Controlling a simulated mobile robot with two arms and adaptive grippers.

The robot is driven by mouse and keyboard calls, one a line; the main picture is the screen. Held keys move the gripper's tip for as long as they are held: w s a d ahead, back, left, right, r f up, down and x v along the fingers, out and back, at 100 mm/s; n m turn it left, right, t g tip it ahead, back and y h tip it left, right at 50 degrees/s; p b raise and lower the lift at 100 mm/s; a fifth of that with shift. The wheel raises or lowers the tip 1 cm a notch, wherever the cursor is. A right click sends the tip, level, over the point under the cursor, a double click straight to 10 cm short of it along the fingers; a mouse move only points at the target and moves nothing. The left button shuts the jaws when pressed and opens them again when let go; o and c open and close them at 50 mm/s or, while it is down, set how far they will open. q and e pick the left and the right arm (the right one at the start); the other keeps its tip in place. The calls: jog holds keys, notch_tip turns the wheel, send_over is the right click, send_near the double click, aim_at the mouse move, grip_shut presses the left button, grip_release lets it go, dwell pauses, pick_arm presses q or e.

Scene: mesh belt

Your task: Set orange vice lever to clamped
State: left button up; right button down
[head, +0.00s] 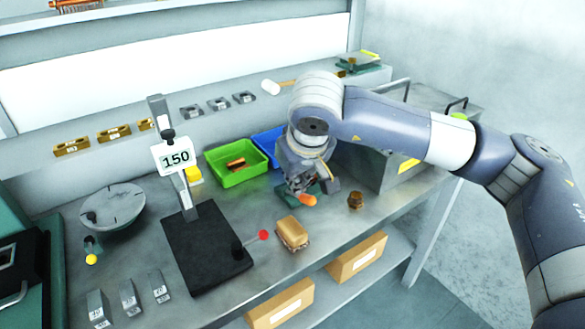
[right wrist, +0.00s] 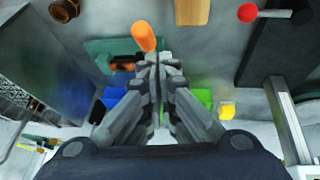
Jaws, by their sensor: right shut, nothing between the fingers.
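The orange vice lever (head: 307,200) shows its rounded orange end on the bench, just below my right gripper (head: 298,186) in the head view. In the right wrist view the lever's orange end (right wrist: 143,36) lies at the tips of my right gripper (right wrist: 153,60), slightly left of them. The fingers are shut and empty. I cannot tell whether they touch the lever. The green vice body (right wrist: 100,47) shows left of the fingers in the wrist view; in the head view my gripper hides most of it. My left gripper is not in view.
A wooden-topped brush or block (head: 292,233) and a small brass part (head: 356,201) lie near the vice. A green bin (head: 236,176) and blue bin (head: 269,143) stand behind. A black plate stand with a red-knobbed lever (head: 263,235) is to the left.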

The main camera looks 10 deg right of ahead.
pick_arm(q)
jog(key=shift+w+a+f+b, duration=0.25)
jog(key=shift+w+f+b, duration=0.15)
jog(key=shift+b, duration=0.25)
pick_arm(e)
jog(key=w+a+v, duration=0.1)
jog(key=v, duration=1)
jog(key=shift+r, duration=0.2)
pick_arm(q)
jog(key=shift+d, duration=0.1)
pick_arm(e)
jog(key=shift+s, duration=0.2)
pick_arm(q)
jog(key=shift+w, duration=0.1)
